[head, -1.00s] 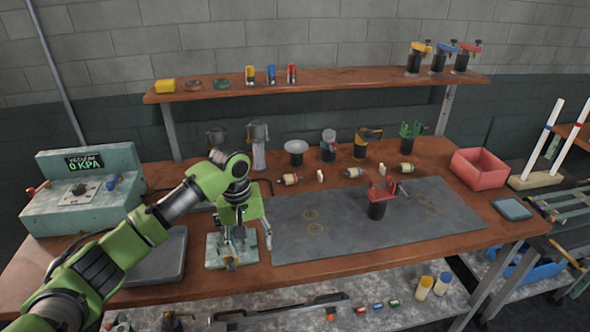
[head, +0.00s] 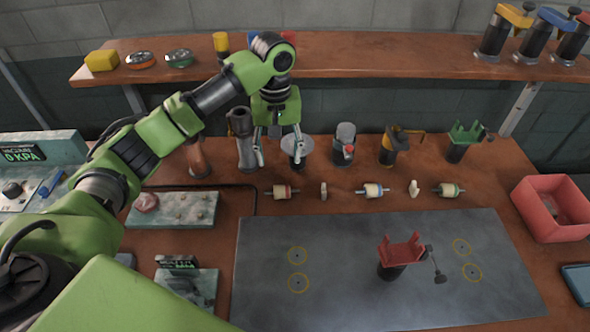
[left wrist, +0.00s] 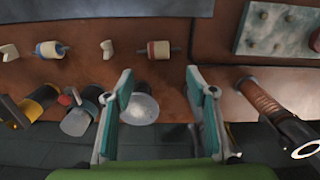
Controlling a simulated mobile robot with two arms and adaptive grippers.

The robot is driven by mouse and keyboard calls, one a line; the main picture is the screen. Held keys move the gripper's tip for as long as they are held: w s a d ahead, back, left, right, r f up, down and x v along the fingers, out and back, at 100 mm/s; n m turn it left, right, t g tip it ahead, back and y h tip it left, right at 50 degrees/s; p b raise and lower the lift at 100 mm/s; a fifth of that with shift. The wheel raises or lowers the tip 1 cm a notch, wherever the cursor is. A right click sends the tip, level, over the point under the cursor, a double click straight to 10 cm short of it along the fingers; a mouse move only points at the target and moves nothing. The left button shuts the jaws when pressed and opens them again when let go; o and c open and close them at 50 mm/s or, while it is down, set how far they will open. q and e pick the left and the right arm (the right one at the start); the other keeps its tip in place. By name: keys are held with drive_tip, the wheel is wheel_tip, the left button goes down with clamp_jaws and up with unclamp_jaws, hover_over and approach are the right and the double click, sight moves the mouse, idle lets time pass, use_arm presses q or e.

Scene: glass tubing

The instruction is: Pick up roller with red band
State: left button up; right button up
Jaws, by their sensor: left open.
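The roller with the red band (head: 283,191) lies on the brown bench just behind the grey mat. It is pale with metal shaft ends, and it also shows in the left wrist view (left wrist: 158,50), ahead of the fingertips. A roller with a blue band (head: 372,190) and one with a green band (head: 450,190) lie to its right. My left gripper (head: 279,158) is open and empty, pointing down above the bench behind the red-banded roller. In the left wrist view its two fingers (left wrist: 159,82) are spread apart, with nothing between the tips. My right gripper is out of view.
A funnel-like pale dish (head: 297,146) stands close by my left fingers. Small white pieces (head: 323,191) (head: 413,188) lie between the rollers. A red clamp stand (head: 400,258) is on the grey mat (head: 340,300). A red bin (head: 550,208) stands at right. A shelf (head: 390,55) overhangs behind.

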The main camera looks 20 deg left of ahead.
use_arm(q)
drive_tip(key=p, duration=0.2)
hover_over(282, 187)
wheel_tip(282, 187, down, 6)
drive_tip(key=shift+s+a+r, duration=0.1)
drive_tip(key=shift+r, duration=0.05)
drive_tip(key=shift+f, duration=0.55)
wheel_tip(282, 187, down, 4)
drive_tip(key=shift+f+p, duration=0.2)
drive_tip(key=shift+p, duration=0.6)
drive_tip(key=shift+f, duration=0.25)
drive_tip(key=c, duration=1.2)
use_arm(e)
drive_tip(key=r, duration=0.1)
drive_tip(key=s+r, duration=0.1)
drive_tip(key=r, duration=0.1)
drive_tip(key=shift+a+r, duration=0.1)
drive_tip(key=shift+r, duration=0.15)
